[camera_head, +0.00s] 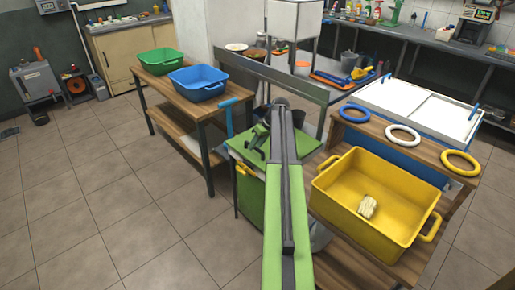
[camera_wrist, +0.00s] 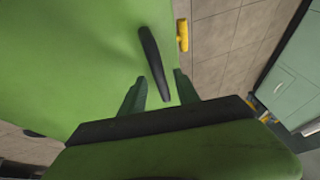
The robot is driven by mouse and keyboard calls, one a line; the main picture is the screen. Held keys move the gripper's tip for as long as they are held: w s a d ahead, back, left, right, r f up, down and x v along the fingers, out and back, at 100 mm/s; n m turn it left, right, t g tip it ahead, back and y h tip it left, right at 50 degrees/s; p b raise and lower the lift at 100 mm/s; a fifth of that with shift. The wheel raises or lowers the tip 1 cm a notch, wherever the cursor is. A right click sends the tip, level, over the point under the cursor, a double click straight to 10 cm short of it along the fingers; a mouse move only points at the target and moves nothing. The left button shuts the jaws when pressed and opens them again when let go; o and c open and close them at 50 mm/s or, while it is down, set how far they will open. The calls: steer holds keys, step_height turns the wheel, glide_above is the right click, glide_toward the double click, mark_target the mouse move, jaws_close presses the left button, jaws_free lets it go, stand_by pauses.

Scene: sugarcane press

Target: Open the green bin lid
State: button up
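The green bin (camera_head: 249,196) stands at the middle in the head view, partly hidden behind my arm. Its green lid (camera_head: 238,148) looks shut and lies flat on top. In the wrist view the lid (camera_wrist: 75,60) fills the left side, with a long black handle (camera_wrist: 152,58) on it. My gripper (camera_wrist: 160,77) is open, with its two dark green fingers apart on either side of the handle's near end. The fingers do not look closed on the handle. I cannot tell how high they are above the lid.
A yellow tub (camera_head: 345,225) with a pale lump stands on a wooden bench right of the bin. Blue (camera_head: 354,113), white and yellow rings lie behind it. A wooden table with green (camera_head: 160,62) and blue (camera_head: 199,84) tubs stands left. Tiled floor is clear at lower left.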

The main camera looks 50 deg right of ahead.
jaws_close()
stand_by(1.3)
